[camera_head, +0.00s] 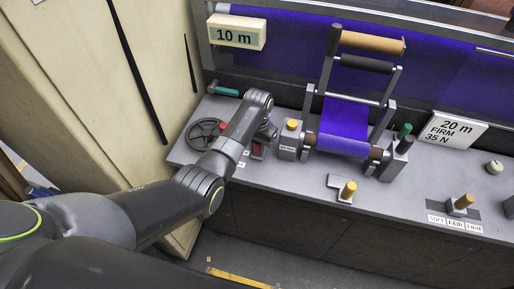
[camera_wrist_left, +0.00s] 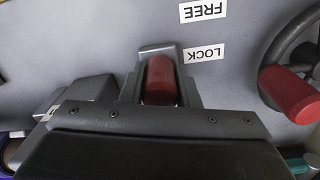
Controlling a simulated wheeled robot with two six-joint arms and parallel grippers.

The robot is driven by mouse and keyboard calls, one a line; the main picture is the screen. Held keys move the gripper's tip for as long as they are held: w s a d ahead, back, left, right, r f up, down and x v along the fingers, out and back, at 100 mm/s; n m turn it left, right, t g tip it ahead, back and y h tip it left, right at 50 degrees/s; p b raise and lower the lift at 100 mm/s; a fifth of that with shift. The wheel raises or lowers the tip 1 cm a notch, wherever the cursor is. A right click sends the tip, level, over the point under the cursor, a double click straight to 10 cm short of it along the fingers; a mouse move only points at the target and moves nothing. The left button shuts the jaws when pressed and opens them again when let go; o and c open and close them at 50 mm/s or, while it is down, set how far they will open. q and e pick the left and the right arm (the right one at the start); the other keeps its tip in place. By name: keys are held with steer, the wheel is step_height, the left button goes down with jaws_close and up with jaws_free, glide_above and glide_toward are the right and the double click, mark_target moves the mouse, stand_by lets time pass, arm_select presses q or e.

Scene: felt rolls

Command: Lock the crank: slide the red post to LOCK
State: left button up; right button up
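The red post (camera_wrist_left: 161,80) stands upright beside the white LOCK label (camera_wrist_left: 204,53) in the left wrist view, where the lettering is upside down. The FREE label (camera_wrist_left: 202,10) lies farther up the picture. In the head view only a bit of the red post (camera_head: 257,151) shows beneath my left arm's end. My left gripper (camera_wrist_left: 161,92) is at the post, with dark parts close on both sides of it. Whether the fingers press on it cannot be made out. My right gripper is not in view.
The crank wheel (camera_head: 204,133) is left of my left gripper; its red knob (camera_wrist_left: 288,94) is close by in the wrist view. A yellow-topped block (camera_head: 290,137) and the purple felt roll (camera_head: 343,146) stand to the right. A teal handle (camera_head: 227,91) lies behind.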

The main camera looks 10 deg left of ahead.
arm_select(q)
steer(key=o, duration=0.4)
steer(key=shift+w+f, duration=0.1)
steer(key=shift+w, duration=0.3)
steer(key=shift+s, duration=0.1)
steer(key=shift+r, duration=0.25)
step_height(320, 180, up, 12)
steer(key=shift+f+b, duration=0.1)
steer(key=shift+b, duration=0.65)
steer(key=shift+r+p, duration=2.6)
steer(key=shift+p, duration=0.35)
